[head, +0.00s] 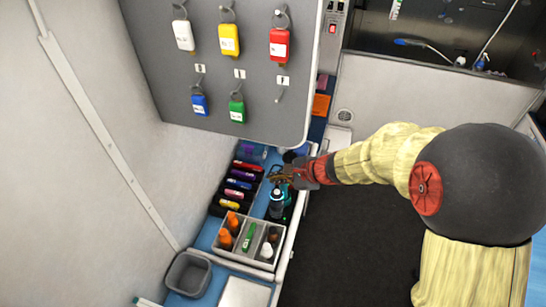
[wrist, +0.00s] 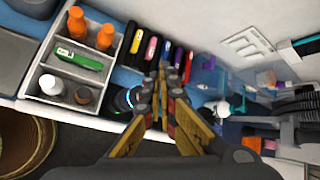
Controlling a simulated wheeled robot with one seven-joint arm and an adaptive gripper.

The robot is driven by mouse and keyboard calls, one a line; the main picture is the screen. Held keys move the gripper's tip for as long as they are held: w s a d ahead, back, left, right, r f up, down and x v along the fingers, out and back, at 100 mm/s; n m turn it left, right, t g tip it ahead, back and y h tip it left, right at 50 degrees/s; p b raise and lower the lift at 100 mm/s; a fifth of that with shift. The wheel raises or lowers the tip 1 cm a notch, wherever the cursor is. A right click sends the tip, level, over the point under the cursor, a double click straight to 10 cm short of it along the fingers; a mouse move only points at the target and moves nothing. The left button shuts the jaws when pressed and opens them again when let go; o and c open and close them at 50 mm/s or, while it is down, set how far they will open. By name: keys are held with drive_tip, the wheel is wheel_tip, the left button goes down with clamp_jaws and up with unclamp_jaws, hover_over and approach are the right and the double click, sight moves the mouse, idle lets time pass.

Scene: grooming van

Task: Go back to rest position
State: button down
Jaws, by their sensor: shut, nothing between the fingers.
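My gripper (head: 277,178) reaches in from the right over the blue shelf along the van wall. Its fingers are shut with nothing between them. In the wrist view my gripper's fingertips (wrist: 161,72) point toward a row of dark cases with coloured labels. A dark bottle with a light blue ring (head: 277,203) stands just in front of the gripper in the head view; it also shows left of the fingers in the wrist view (wrist: 124,99). I cannot tell whether the fingers touch anything.
A grey divided caddy (head: 224,247) holds orange bottles, a green clipper-like item and small jars. A grey bin (head: 188,273) stands nearer. A board with coloured key tags (head: 235,95) hangs above the shelf.

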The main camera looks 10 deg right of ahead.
drive_tip(key=s+d+n+g+h+b, duration=0.15)
drive_tip(key=s+n+g, duration=0.25)
drive_tip(key=s+n, duration=0.8)
drive_tip(key=s+d+r+n+t+h+b, duration=0.1)
drive_tip(key=s+d+r+n+h+b, duration=0.1)
drive_tip(key=s+d+r+b, duration=0.2)
drive_tip(key=s+d+r+n+t+h+b, duration=0.2)
drive_tip(key=s+d+r+n+h+b, duration=0.1)
drive_tip(key=s, duration=0.7)
drive_tip(key=d+r+b, duration=0.1)
drive_tip(key=d+b, duration=0.1)
drive_tip(key=d, duration=0.1)
drive_tip(key=shift+s+d+r+t, duration=0.25)
drive_tip(key=shift+d+r+t, duration=0.05)
drive_tip(key=shift+d+r, duration=0.1)
drive_tip(key=shift+h, duration=0.25)
